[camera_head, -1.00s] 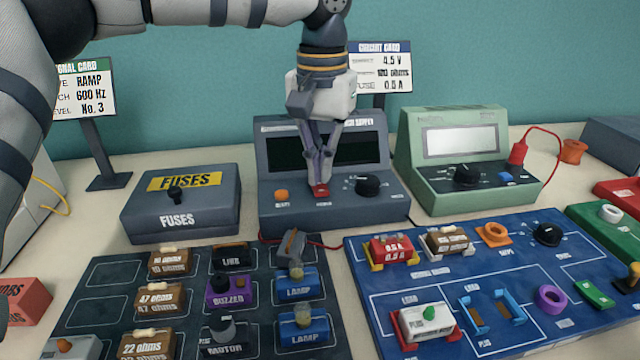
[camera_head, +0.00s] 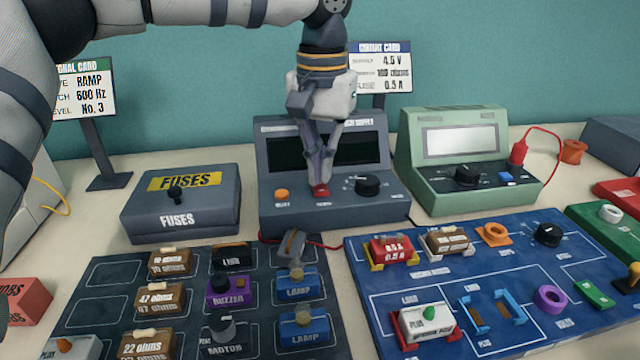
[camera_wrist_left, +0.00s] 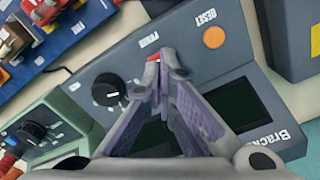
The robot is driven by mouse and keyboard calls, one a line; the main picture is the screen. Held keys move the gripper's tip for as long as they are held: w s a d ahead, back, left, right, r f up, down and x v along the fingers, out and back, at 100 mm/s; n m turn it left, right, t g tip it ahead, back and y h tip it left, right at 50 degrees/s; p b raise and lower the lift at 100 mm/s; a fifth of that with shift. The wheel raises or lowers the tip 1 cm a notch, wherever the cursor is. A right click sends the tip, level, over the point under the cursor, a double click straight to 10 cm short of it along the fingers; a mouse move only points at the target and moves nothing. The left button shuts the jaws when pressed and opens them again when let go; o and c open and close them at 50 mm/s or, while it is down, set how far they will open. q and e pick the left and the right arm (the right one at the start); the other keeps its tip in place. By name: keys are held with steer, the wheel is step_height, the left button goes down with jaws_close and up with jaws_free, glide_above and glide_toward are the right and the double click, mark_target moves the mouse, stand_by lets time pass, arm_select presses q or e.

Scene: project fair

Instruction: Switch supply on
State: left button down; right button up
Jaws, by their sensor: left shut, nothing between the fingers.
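The supply (camera_head: 335,209) is a dark grey bench unit with a dark, blank display (camera_head: 362,149). On its sloped front are an orange reset button (camera_head: 282,194), a red power switch (camera_head: 320,191) and a black knob (camera_head: 367,185). My left gripper (camera_head: 321,181) is shut and empty, pointing down with its fingertips at the red switch, seemingly touching it. In the left wrist view the closed fingertips (camera_wrist_left: 157,62) cover most of the switch beside the word POWER. The reset button (camera_wrist_left: 214,37) and knob (camera_wrist_left: 108,89) are clear of the fingers. My right gripper is not in view.
A green meter (camera_head: 460,160) stands to the right and a grey fuses box (camera_head: 181,204) to the left. In front lie a dark parts tray (camera_head: 113,301) and a blue circuit board (camera_head: 384,323). A red cable runs near the supply's front.

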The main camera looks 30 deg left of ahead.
mark_target(322, 190)
arm_select(q)
steer(key=shift+f, duration=1.25)
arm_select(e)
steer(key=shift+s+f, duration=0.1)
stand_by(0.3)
arm_select(q)
step_height(322, 190, up, 6)
steer(key=shift+f+p, duration=0.1)
steer(key=shift+p, duration=0.3)
steer(key=shift+r, duration=0.65)
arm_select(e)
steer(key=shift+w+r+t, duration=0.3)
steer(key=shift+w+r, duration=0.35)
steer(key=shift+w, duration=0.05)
